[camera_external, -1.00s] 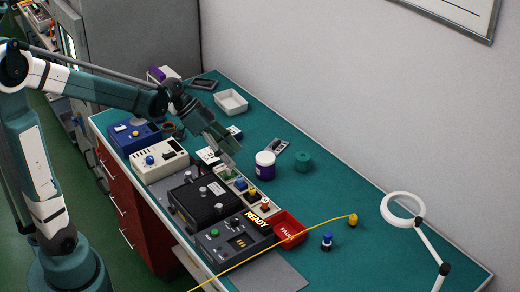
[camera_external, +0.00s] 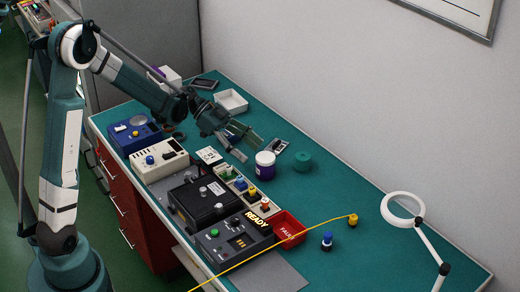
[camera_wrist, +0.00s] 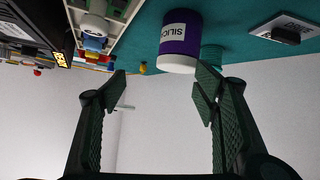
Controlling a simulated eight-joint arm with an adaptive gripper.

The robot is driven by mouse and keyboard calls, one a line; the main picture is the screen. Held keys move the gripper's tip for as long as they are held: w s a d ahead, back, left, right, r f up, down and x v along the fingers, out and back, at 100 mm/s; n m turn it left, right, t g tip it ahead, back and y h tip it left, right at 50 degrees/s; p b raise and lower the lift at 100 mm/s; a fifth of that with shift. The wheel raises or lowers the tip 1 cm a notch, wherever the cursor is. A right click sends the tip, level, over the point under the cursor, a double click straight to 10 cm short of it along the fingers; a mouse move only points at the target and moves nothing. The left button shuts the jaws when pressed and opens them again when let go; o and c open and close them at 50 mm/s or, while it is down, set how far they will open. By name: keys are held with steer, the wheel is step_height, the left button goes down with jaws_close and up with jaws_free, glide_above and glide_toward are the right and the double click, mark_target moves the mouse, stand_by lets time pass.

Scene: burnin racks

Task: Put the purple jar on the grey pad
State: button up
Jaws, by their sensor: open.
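The purple jar (camera_external: 264,166) has a white lid and a white label and stands upright on the green bench. It also shows in the wrist view (camera_wrist: 179,42), ahead of the fingers and apart from them. My gripper (camera_external: 253,148) is open and empty, just to the left of the jar and close to it. In the wrist view my gripper (camera_wrist: 163,85) has its two fingers spread wide with nothing between them. The grey pad (camera_external: 272,276) lies flat and bare at the bench's front edge, beside the READY box.
A black box (camera_external: 202,200), the READY box (camera_external: 233,240), a strip of coloured knobs (camera_external: 250,190) and a red FAULT tray (camera_external: 289,230) lie between jar and pad. A yellow cable (camera_external: 300,236) crosses there. A green cylinder (camera_external: 303,162) stands right of the jar.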

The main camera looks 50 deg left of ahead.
mark_target(265, 161)
steer(key=shift+m+h, duration=0.7)
steer(key=shift+m, duration=0.2)
steer(key=shift+w+a+f, duration=1.15)
steer(key=shift+a+f, duration=0.2)
steer(key=shift+f, duration=0.05)
steer(key=shift+t, duration=0.3)
steer(key=shift+x, duration=1.3)
steer(key=shift+b, duration=0.3)
steer(key=shift+b+x, duration=0.75)
steer(key=shift+x, duration=1.85)
steer(key=shift+s, duration=0.1)
steer(key=c, duration=1.1)
